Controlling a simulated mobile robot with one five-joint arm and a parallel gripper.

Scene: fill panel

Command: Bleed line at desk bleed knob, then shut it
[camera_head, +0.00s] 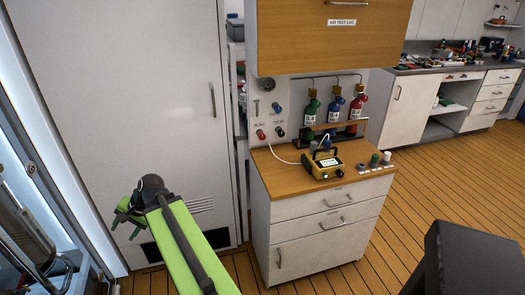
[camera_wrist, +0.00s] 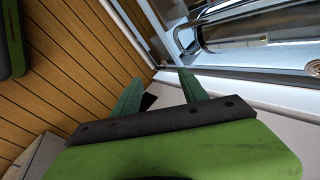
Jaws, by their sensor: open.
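Small knobs stand on the right part of the desk top (camera_head: 265,172): a green-topped one (camera_head: 375,160) and a white-topped one (camera_head: 387,158). The wall panel behind the desk bears a blue knob (camera_head: 278,109), a red knob (camera_head: 261,134) and a black knob (camera_head: 280,132). Their labels are too small to read, so I cannot tell which is the bleed knob. My gripper (camera_head: 126,218) is left of the desk, in front of the white door, well apart from all the knobs. In the wrist view its fingers (camera_wrist: 160,92) are spread and empty.
A yellow device (camera_head: 322,168) with a handle and hose stands on the desk. Green, blue and red cylinders (camera_head: 334,109) stand behind it. A wooden cabinet (camera_head: 310,38) overhangs the desk. The white door (camera_head: 120,100) is shut. Wooden floor (camera_head: 420,190) lies clear at right.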

